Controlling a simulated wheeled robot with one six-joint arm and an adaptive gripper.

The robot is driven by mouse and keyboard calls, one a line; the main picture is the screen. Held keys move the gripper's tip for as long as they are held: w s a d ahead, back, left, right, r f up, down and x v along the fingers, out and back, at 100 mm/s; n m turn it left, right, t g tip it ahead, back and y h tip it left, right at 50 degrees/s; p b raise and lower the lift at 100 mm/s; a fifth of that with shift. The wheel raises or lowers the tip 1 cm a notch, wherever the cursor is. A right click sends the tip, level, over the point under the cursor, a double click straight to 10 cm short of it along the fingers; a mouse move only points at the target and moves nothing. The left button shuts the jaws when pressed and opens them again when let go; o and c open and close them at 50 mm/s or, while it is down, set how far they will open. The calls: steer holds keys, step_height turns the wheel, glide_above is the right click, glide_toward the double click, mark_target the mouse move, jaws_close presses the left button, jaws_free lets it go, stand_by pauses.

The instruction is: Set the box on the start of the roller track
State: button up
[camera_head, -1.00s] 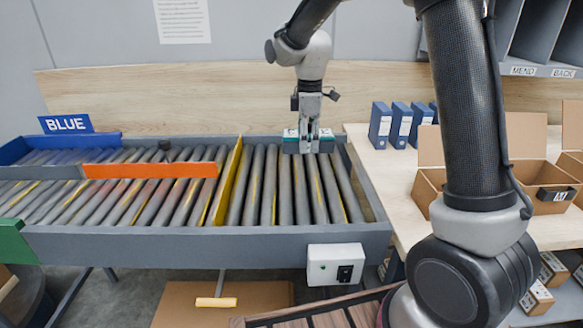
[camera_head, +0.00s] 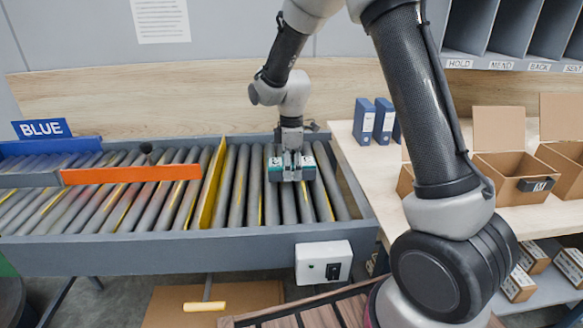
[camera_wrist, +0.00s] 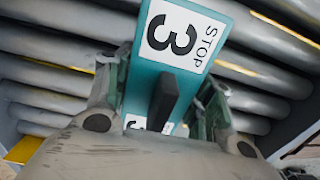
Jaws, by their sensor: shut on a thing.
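The box (camera_wrist: 188,28) is teal with a white label reading "STOP 3" in the wrist view. My gripper (camera_head: 291,172) is shut on the box, with one finger on each side of it. In the head view the box (camera_head: 307,168) is at the right end of the roller track (camera_head: 232,188), right of the yellow divider. It is on or just above the grey rollers; I cannot tell whether it touches them. My gripper hides part of the box.
A yellow divider (camera_head: 209,185) and an orange bar (camera_head: 130,174) stand on the track to the left. A blue sign (camera_head: 41,129) is at far left. Blue binders (camera_head: 383,121) and an open carton (camera_head: 505,165) stand on the right bench. Rollers around the box are clear.

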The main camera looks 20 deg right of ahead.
steer(key=shift+f, duration=0.1)
steer(key=o, duration=1.2)
steer(key=shift+o, duration=0.2)
step_height(320, 180, up, 12)
steer(key=shift+f, duration=0.15)
steer(key=shift+s+d+r, duration=0.1)
steer(key=shift+d+r, duration=0.05)
steer(key=shift+r, duration=0.3)
steer(key=s+d+r+m+t, duration=0.2)
steer(key=s+d+r+m, duration=0.35)
steer(key=s, duration=0.45)
steer(key=s+d+r+m+t, duration=0.1)
steer(key=s+d+r+m, duration=0.5)
steer(key=s, duration=0.4)
steer(key=s+d+f+m+t, duration=0.1)
steer(key=s+d+f+m, duration=0.2)
steer(key=s, duration=0.6)
steer(key=shift+m, duration=0.65)
